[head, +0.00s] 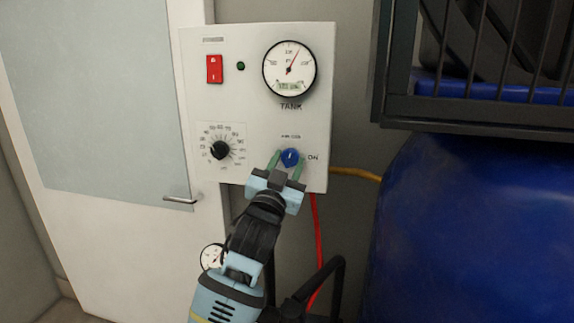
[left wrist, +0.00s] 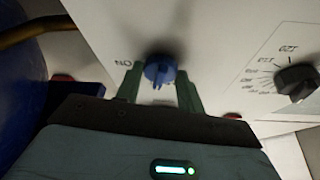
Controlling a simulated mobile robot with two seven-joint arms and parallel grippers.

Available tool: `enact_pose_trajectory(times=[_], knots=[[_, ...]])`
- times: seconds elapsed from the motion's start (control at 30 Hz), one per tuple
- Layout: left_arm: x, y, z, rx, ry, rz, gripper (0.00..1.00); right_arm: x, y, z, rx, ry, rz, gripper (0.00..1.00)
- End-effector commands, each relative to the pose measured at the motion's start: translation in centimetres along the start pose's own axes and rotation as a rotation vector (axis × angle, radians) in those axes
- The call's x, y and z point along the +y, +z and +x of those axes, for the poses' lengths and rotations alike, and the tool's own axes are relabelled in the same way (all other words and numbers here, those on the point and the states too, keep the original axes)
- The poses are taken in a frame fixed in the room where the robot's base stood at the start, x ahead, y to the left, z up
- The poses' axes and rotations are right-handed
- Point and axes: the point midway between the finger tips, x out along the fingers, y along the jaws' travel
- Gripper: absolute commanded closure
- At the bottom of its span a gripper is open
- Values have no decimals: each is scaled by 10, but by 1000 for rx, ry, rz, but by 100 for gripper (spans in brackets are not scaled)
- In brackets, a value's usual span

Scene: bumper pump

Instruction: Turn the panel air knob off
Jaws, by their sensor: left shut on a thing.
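The blue air knob (head: 290,157) sits at the lower right of the white control panel (head: 241,120), with "ON" printed to its right in the head view. It also shows in the left wrist view (left wrist: 160,70). My left gripper (head: 288,164) is at the knob, with its green fingers on either side, shut on it. In the left wrist view the fingers (left wrist: 158,82) flank the knob. A light mark on the knob looks roughly upright in the head view. My right gripper is not in view.
The panel also bears a red switch (head: 214,69), a green lamp (head: 241,66), a tank gauge (head: 289,69) and a black dial (head: 221,150). A blue tank (head: 475,235) and dark cage (head: 480,60) stand at right. A red hose (head: 318,235) hangs below the panel.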

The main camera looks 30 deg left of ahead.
Motion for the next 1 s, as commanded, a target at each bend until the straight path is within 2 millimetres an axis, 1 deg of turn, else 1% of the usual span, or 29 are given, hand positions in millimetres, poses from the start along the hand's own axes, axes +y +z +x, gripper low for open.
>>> enact_pose_trajectory(times=[0.2, 0.4, 0.63, 1.0], knots=[[2, 0, 0, -1, -56, -138, 85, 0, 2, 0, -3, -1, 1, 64], [2, 0, 0, 0, -88, -214, 85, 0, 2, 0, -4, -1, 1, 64], [2, -1, 0, 2, -104, -251, 85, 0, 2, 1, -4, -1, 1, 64], [2, -2, 0, 4, -105, -256, 85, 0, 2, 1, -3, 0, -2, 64]])
